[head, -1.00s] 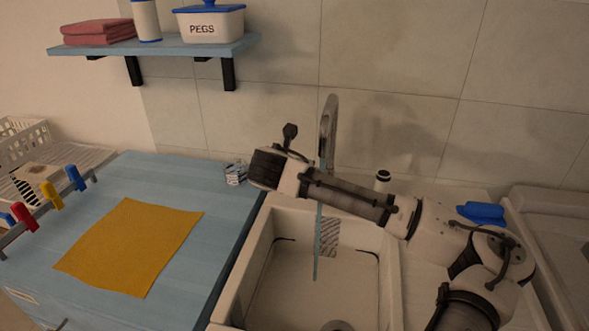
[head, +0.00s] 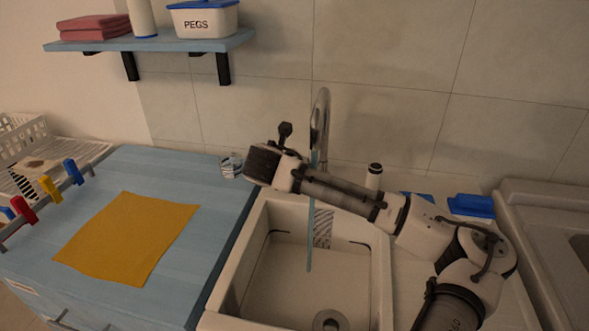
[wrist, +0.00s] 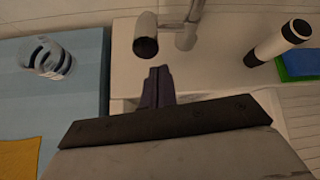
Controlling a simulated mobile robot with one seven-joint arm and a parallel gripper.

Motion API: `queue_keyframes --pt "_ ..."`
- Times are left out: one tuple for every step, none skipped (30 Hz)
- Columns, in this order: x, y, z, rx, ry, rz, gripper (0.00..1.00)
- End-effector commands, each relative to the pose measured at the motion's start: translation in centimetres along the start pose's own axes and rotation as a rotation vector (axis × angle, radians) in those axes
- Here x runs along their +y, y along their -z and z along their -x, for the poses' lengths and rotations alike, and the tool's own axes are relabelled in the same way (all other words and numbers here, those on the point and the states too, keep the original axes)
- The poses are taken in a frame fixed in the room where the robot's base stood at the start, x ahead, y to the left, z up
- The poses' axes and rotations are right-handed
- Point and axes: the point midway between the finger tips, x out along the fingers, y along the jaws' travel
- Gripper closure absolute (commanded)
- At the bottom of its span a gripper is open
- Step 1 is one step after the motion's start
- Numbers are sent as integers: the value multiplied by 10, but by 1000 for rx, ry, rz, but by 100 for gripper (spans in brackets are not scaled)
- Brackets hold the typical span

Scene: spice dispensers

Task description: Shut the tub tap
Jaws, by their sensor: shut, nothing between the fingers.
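The chrome tub tap (head: 321,115) stands behind the white tub (head: 237,282), against the tiled wall. A thin blue stream of water (head: 310,240) falls from it into the tub. The wrist view shows the tap's round spout end (wrist: 146,42) and its upright (wrist: 188,25); I cannot make out a handle clearly. My gripper (wrist: 158,73) is shut and empty, its dark fingertips just below the spout end in the wrist view. In the head view my arm crosses over the tub in front of the tap, and the fingertips are hidden.
A white cylinder with a dark band (head: 374,178) stands right of the tap, near blue items (head: 471,206). A striped glass (head: 232,166) stands on the blue counter (head: 160,165), behind a yellow cloth (head: 128,238). A shelf (head: 150,46) hangs above. The tub is open below my arm.

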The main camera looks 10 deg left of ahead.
Motion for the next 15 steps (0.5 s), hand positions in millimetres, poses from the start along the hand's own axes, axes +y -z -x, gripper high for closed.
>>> queue_keyframes --pt "6 9 -7 5 -3 2 100" --pt "9 13 -10 7 -3 3 100" --pt "8 9 3 1 -4 3 100" --pt "8 8 11 1 -5 4 100" --pt "7 8 19 1 -3 4 100" --pt "7 7 28 2 -4 5 100" --pt "7 7 35 3 -4 4 100" --pt "7 7 42 3 -3 6 100" --pt "7 6 51 3 -4 6 100" --pt "7 5 56 4 -2 5 100" --pt "7 5 62 5 -4 5 100" --pt "6 5 68 6 -3 5 100" --pt "6 4 73 6 -3 5 100" --pt "6 3 77 7 -3 4 100" --pt "6 3 81 7 -2 4 100"
